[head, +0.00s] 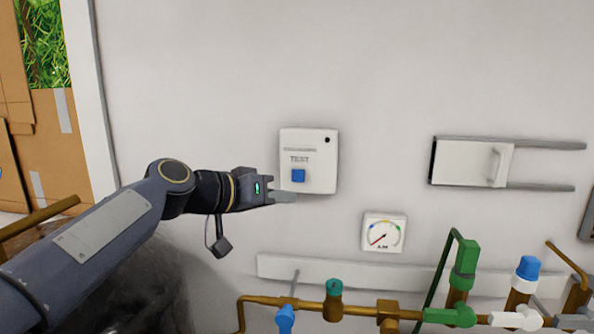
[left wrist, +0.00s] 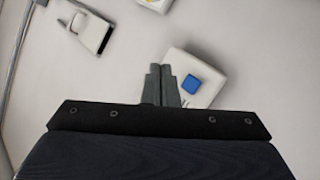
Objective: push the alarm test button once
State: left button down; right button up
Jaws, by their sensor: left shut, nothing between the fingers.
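The alarm test box (head: 318,165) is a white box on the wall, marked TEST. Its blue square button (head: 298,176) sits at its lower left, and a small black dot is at its upper right. My left gripper (head: 294,197) is shut and empty, with its fingertips just below the button in the head view. In the left wrist view the shut fingers (left wrist: 163,70) point toward the wall, and the blue button (left wrist: 191,84) shows just right of them on the white box (left wrist: 178,56). I cannot tell whether the fingers touch the box. My right gripper is not in view.
A sliding hatch with a handle (head: 474,163) is at the right. Copper pipes with green, blue and white valves (head: 387,310) run along the bottom. The wall above the box is clear.

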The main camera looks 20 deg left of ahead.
aim_at(298, 176)
pick_arm(q)
jog(key=shift+r, duration=0.15)
jog(key=shift+w, duration=0.1)
jog(key=shift+w+a+p, duration=0.4)
jog(key=shift+w+p, duration=0.05)
jog(key=shift+w, duration=0.95)
jog(key=shift+w+a+p, duration=0.35)
jog(key=shift+w+p, duration=0.1)
jog(key=shift+w, duration=0.9)
jog(key=shift+w+a+p, duration=0.4)
jog(key=shift+w+p, duration=0.05)
jog(key=shift+w, duration=0.95)
jog(key=shift+w, duration=0.1)
jog(key=shift+w+a, duration=0.1)
jog(key=shift+w, duration=0.25)
